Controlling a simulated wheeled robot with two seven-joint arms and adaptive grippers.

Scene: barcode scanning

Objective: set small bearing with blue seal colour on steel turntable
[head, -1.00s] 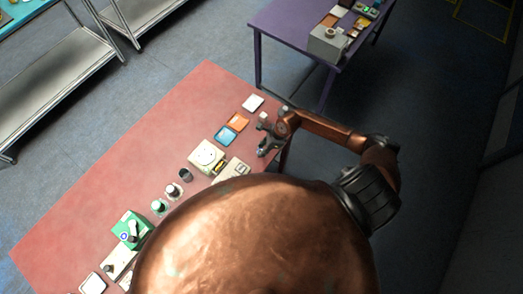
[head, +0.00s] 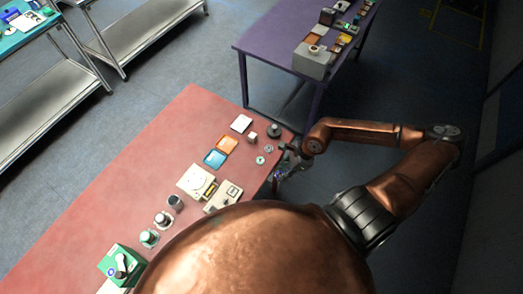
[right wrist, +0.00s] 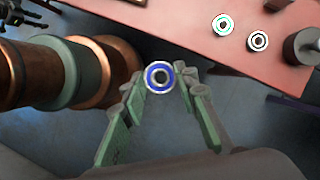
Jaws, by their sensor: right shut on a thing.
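My right gripper (head: 280,174) hangs just off the right edge of the red table. In the right wrist view its fingertips (right wrist: 160,84) are closed on a small bearing with a blue seal (right wrist: 159,77), its round face toward the camera. The bearing is too small to make out in the head view. A pale device with a round disc (head: 200,182) stands on the table to the left of the gripper; it may be the turntable, but I cannot tell its metal.
A purple table (head: 262,48) stands behind.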

